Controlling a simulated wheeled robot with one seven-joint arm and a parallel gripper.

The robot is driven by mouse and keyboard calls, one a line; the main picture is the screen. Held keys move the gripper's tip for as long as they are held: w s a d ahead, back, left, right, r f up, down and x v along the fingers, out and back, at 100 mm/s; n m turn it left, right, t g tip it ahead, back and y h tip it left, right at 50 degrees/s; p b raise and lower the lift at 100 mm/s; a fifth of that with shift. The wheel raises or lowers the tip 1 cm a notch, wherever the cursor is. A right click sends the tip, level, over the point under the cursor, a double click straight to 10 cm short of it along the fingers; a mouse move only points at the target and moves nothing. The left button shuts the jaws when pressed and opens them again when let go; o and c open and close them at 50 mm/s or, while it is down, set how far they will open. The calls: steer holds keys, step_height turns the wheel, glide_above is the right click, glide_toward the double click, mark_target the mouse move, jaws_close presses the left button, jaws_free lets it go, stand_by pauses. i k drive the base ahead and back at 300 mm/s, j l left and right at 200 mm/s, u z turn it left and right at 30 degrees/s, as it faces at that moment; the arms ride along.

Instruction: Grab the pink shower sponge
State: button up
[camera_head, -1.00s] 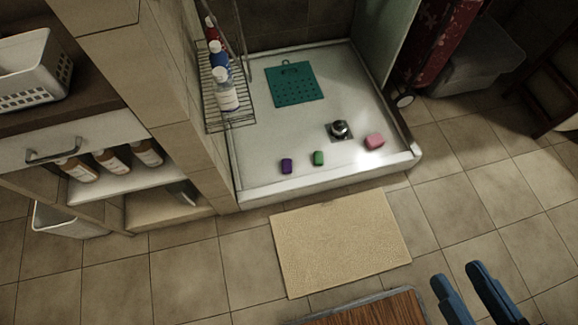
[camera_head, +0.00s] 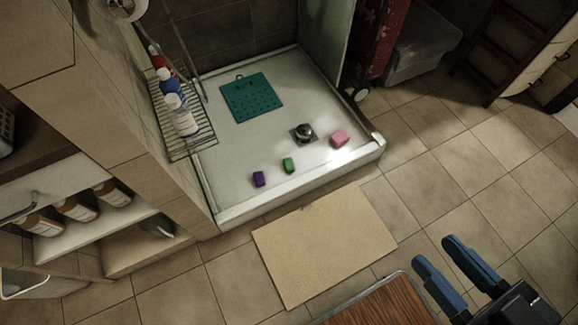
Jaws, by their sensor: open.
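The pink shower sponge (camera_head: 339,138) lies in the white shower basin (camera_head: 235,148), near its front right corner and right of the drain fitting. My gripper (camera_head: 450,268) is at the lower right, with two blue fingers apart and nothing between them. It is well away from the sponge, outside the basin and over the tiled floor in the picture.
A teal mat (camera_head: 251,97) is behind. A beige mat (camera_head: 325,243) lies before the basin's raised rim. A bottle rack (camera_head: 185,140) stands left.

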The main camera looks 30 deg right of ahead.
mark_target(338, 139)
steer(key=i+l+u, duration=0.2)
steer(key=i+l, duration=0.2)
steer(key=l, duration=0.25)
steer(key=i+l, duration=0.2)
steer(key=l, duration=0.15)
steer(key=i+l+u, duration=0.15)
steer(key=l, duration=0.2)
steer(key=i+l+u, duration=0.1)
steer(key=l, duration=0.3)
steer(key=i+l+u, duration=0.1)
steer(key=i+l, duration=0.2)
steer(key=l, duration=0.05)
